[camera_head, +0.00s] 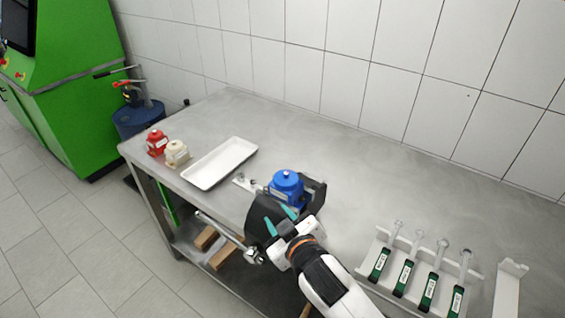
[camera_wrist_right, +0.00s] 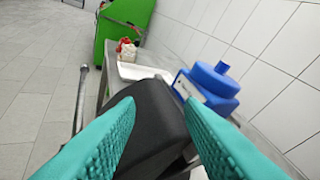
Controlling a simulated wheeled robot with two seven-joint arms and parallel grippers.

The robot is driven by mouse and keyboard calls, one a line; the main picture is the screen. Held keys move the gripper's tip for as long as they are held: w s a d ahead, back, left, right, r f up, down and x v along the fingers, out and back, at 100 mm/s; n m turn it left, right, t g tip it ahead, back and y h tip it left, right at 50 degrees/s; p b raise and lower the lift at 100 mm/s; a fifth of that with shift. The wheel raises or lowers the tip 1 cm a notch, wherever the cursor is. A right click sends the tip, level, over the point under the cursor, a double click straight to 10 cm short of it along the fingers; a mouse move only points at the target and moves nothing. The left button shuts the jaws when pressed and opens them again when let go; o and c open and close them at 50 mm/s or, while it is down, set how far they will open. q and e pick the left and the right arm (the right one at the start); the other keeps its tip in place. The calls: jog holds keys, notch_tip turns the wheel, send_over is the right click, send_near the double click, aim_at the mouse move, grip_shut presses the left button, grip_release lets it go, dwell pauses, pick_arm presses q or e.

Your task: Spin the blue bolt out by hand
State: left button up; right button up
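A blue pump (camera_head: 286,187) sits upright at the front of the table, next to a black fixture (camera_head: 262,212). It also shows in the right wrist view (camera_wrist_right: 212,88), beyond the fingers on the right. I cannot pick out a separate blue bolt; it may be part of the pump or hidden. My right gripper (camera_head: 279,219) is in front of the pump, over the black fixture. Its teal fingers (camera_wrist_right: 160,125) are spread apart, with the black fixture's block (camera_wrist_right: 155,125) showing between them. Whether they touch it is unclear. My left gripper is not in view.
A metal bar (camera_head: 222,231) sticks out over the table's front edge. A white tray (camera_head: 220,162), small metal parts (camera_head: 245,182), and red (camera_head: 157,142) and cream (camera_head: 176,152) pumps lie left. A white rack (camera_head: 382,262) with several green-handled tools stands right. The back table is clear.

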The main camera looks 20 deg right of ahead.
jog(key=w+a+r+n+t+y, duration=0.3)
jog(key=w+a+r+n+y, duration=0.15)
jog(key=r, duration=0.45)
jog(key=s+a+r+n+g+y, duration=0.2)
jog(key=a+r+n+g+y, duration=0.45)
jog(key=n, duration=0.65)
jog(key=s+a+r+n+g+y, duration=0.2)
jog(key=a+r+n+g+y, duration=0.2)
jog(key=a+n+g+y, duration=0.7)
jog(key=n+h, duration=0.8)
jog(key=h, duration=1.6)
send_over(286, 173)
notch_tip(286, 173, down, 2)
notch_tip(286, 173, down, 10)
jog(key=p, duration=0.6)
jog(key=shift+f, duration=0.95)
grip_shut()
